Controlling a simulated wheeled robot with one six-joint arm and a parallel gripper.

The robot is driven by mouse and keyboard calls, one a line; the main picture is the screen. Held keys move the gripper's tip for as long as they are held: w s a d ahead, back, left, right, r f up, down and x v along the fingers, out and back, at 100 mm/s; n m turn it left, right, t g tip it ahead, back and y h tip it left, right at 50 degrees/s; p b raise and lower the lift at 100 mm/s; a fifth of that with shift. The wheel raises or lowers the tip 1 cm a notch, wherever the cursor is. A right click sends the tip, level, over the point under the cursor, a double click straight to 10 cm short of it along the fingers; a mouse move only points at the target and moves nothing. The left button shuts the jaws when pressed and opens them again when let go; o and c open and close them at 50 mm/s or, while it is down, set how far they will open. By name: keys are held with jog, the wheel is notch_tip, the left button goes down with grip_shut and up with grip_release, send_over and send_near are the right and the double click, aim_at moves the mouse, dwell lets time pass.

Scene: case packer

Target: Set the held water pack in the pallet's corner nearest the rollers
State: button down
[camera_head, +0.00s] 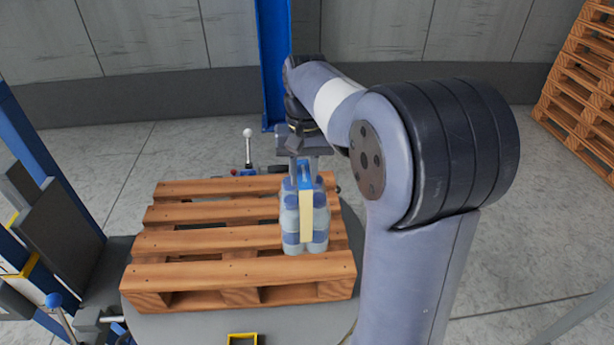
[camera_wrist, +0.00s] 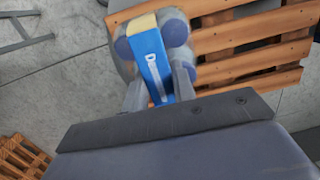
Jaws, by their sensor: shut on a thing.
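The water pack (camera_head: 292,222) is a bundle of clear bottles with blue bands and a blue and cream strap or label. In the head view it is upright over the right part of the wooden pallet (camera_head: 190,272); I cannot tell whether its base touches the slats. My gripper (camera_head: 305,160) is above the pack and shut on its top. In the wrist view the pack's blue label (camera_wrist: 155,62) sits between the fingers, with the pallet (camera_wrist: 250,45) beyond it. The pack's far side is hidden. Rollers cannot be made out clearly.
The pallet lies on a round grey platform (camera_head: 200,325). A lever with a white knob (camera_head: 248,133) and a blue post (camera_head: 273,60) stand behind it. Blue-framed machinery (camera_head: 45,160) is at left. Stacked pallets (camera_head: 585,85) stand at far right. The pallet's left part is empty.

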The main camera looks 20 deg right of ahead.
jog(key=shift+f, duration=2.8)
jog(key=c, duration=1.2)
grip_release()
jog(key=shift+f, duration=0.1)
jog(key=shift+o, duration=0.2)
jog(key=r, duration=1.2)
jog(key=shift+w+d+r, duration=0.15)
jog(key=shift+w+d, duration=0.15)
jog(key=shift+w, duration=0.05)
